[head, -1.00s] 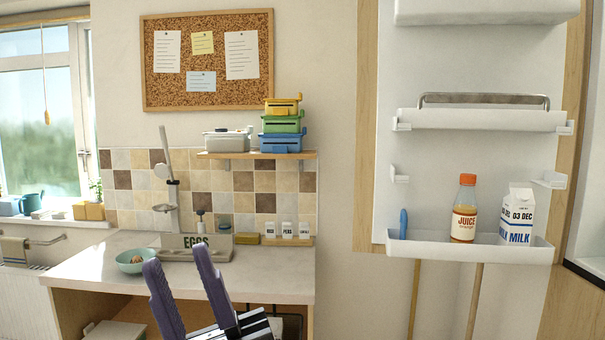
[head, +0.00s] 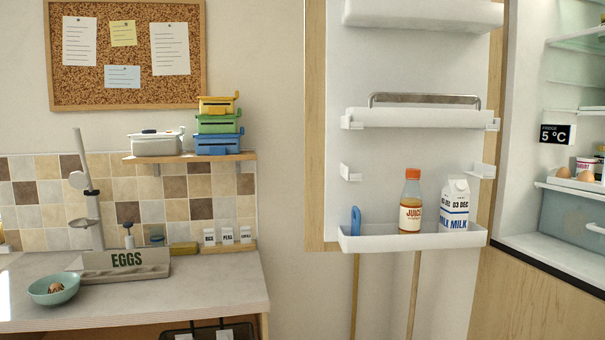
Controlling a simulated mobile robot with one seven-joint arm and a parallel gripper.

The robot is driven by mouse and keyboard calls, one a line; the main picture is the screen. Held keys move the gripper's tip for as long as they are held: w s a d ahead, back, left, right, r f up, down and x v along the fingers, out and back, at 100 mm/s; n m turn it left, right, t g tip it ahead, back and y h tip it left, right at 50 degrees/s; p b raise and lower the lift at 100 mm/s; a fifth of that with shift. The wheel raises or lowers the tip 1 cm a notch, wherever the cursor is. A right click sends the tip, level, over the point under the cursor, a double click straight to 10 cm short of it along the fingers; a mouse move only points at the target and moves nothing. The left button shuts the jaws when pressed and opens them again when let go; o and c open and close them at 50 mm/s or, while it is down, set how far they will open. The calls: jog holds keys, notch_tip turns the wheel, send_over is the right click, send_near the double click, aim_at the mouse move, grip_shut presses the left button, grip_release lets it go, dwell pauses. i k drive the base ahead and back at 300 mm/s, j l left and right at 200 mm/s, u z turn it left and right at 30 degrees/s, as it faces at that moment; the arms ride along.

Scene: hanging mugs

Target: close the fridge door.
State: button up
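The fridge door (head: 415,185) stands wide open, its white inner side facing me and its wood-coloured edge (head: 317,130) on the left. Its lower shelf (head: 425,243) holds a juice bottle (head: 411,205), a milk carton (head: 455,205) and a small blue object (head: 355,219). A metal rail (head: 424,97) runs above the middle shelf. The open fridge interior (head: 555,190) shows at the right, with eggs on a shelf and a 5 °C display. My gripper is not in view now.
Two wooden poles (head: 413,290) show below the door.

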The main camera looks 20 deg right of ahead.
aim_at(354, 50)
jog(key=i+l+u, duration=0.2)
jog(key=i, duration=0.25)
jog(key=i+l+u, duration=0.2)
jog(key=i, duration=0.2)
jog(key=i+l, duration=0.15)
jog(key=i, duration=0.4)
